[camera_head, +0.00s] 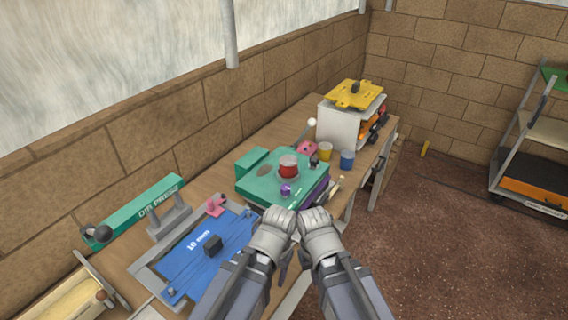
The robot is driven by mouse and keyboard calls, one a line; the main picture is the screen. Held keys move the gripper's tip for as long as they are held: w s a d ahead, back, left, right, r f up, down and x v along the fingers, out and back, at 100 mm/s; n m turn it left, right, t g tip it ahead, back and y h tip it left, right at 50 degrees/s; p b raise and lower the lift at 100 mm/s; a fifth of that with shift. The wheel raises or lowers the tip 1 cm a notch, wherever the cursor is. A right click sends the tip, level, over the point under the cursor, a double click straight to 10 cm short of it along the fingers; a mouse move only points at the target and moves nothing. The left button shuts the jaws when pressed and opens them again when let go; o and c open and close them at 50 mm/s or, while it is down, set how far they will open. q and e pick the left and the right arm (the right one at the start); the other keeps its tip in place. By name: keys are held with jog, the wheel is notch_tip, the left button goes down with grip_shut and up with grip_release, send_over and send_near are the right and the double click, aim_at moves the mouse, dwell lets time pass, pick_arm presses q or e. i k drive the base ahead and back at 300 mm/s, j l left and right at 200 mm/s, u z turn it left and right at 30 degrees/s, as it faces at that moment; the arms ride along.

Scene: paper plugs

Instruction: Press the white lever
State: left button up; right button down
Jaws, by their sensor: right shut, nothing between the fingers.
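A lever with a white ball knob (311,122) stands behind the green press box, near the wall side of the bench, its thin rod leaning. It is small in view. My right gripper (316,213) is shut and empty at the front edge of the green box (262,184), well short of the white knob. My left gripper (280,218) is close beside it on the left, at the same front edge. Whether its fingers are open is unclear. Neither gripper touches the lever.
The green box carries a red dome (288,167) and a purple knob (286,190). Yellow (325,151) and blue (347,159) cups stand beyond it. A white machine with a yellow top (356,95) is farther back. A blue plate (200,262) lies at front left.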

aim_at(311, 122)
jog(key=i+l+u, duration=0.25)
jog(key=l, duration=0.35)
jog(key=l+u, duration=0.3)
jog(key=l, duration=0.35)
jog(key=i+l+u, duration=0.25)
jog(key=l, duration=0.45)
jog(key=k, duration=0.1)
